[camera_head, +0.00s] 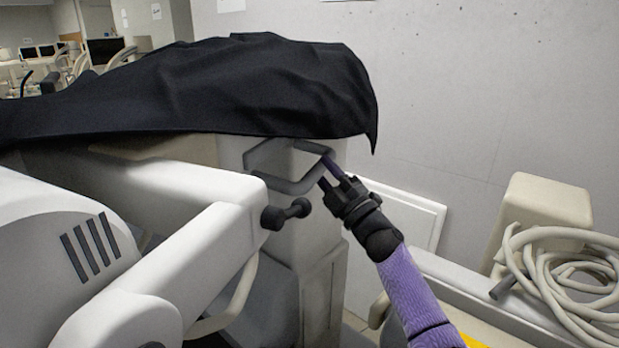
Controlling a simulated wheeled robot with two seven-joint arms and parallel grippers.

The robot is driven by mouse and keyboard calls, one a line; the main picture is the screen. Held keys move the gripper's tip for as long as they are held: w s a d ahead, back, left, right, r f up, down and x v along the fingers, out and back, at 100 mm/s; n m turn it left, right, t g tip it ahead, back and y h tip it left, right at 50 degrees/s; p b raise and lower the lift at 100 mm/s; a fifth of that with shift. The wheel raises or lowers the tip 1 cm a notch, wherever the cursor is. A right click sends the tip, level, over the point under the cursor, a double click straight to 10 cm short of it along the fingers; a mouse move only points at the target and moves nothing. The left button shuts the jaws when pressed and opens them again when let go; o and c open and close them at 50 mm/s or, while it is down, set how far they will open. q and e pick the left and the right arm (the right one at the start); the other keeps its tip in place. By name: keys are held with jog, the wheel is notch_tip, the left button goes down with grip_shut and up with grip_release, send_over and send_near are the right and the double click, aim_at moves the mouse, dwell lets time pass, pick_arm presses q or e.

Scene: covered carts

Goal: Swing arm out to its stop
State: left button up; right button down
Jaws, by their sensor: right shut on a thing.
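A white jointed arm (210,235) reaches from the lower left toward the middle, in front of a pale column (322,225). A dark double-ended knob (287,213) sits at its tip. A grey angular loop (293,186) is on the column just under the black cloth. My right gripper (335,181), on a purple-sleeved arm, is at the loop's right side. My left gripper is not in view.
Black cloth (220,85) drapes over the cart top and hangs just above my right gripper. A coiled cream hose (565,270) and a beige box (545,212) stand at right. A bare grey wall (480,90) is behind. A white housing (50,255) fills the lower left.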

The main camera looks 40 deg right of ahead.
jog(key=d+y+b, duration=0.1)
jog(key=s+d+n+y+b, duration=0.1)
jog(key=d, duration=0.1)
jog(key=s+d+r+n+y+b, duration=0.1)
jog(key=y, duration=0.1)
jog(key=shift+s+d+b, duration=0.2)
jog(key=shift+d+b, duration=0.15)
jog(key=shift+b, duration=0.05)
jog(key=c, duration=0.7)
grip_release()
jog(key=shift+a, duration=0.1)
jog(key=shift+c, duration=0.2)
jog(key=o, duration=0.3)
jog(key=shift+s+a+r+y, duration=0.15)
jog(key=shift+a+y, duration=0.15)
jog(key=shift+a, duration=0.3)
jog(key=shift+o, duration=0.2)
jog(key=b+v, duration=0.2)
jog(key=v, duration=0.8)
